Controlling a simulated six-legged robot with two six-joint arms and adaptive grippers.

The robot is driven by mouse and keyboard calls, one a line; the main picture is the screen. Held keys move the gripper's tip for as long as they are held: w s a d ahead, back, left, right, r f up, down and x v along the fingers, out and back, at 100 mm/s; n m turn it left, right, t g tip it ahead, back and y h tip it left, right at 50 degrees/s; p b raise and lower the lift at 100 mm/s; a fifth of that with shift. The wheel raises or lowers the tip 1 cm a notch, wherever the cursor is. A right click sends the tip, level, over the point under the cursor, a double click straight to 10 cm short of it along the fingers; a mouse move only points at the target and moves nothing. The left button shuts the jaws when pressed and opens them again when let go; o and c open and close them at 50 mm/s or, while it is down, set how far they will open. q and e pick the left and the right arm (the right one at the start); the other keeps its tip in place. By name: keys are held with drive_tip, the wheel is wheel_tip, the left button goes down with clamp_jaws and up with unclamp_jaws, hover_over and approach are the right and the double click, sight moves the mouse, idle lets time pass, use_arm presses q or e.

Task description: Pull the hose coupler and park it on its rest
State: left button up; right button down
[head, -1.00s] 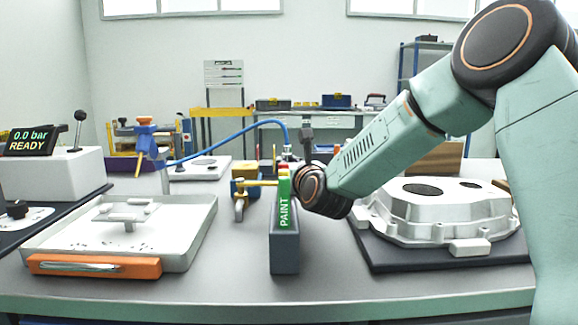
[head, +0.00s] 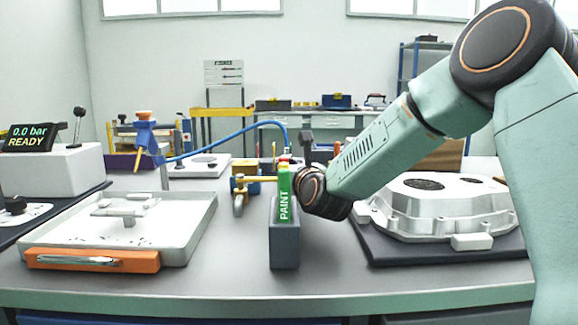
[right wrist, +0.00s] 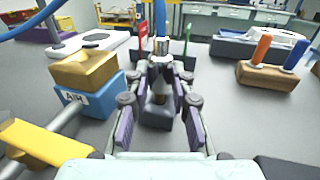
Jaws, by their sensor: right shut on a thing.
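The silver hose coupler (right wrist: 160,72) is between the far ends of my right gripper's fingers (right wrist: 160,88) in the right wrist view. My right gripper is shut on it. The blue hose (right wrist: 160,18) rises from the coupler and arcs left in the head view (head: 240,131). A small grey-blue block (right wrist: 155,117) with an upright piece stands below the coupler; I cannot tell whether they touch. The blue AIR block (right wrist: 90,98) with its brass fitting (right wrist: 90,68) is to the left, apart from the coupler. In the head view the fingers are hidden behind the green PAINT marker. My left gripper is not in view.
The PAINT marker (head: 284,197) stands in a grey holder (head: 285,246) in front of my right wrist. A large casting (head: 445,212) lies at the right, a tray (head: 190,245) at the left. A wooden block (right wrist: 268,76) with coloured handles is at the right in the wrist view.

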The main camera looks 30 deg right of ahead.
drive_tip(key=shift+f, duration=0.9)
drive_tip(key=c, duration=1.1)
unclamp_jaws()
drive_tip(key=shift+f, duration=0.1)
drive_tip(key=v, duration=1.1)
drive_tip(key=shift+s, duration=0.1)
drive_tip(key=shift+s+a, duration=0.2)
drive_tip(key=shift+s, duration=0.2)
drive_tip(key=shift+s, duration=0.1)
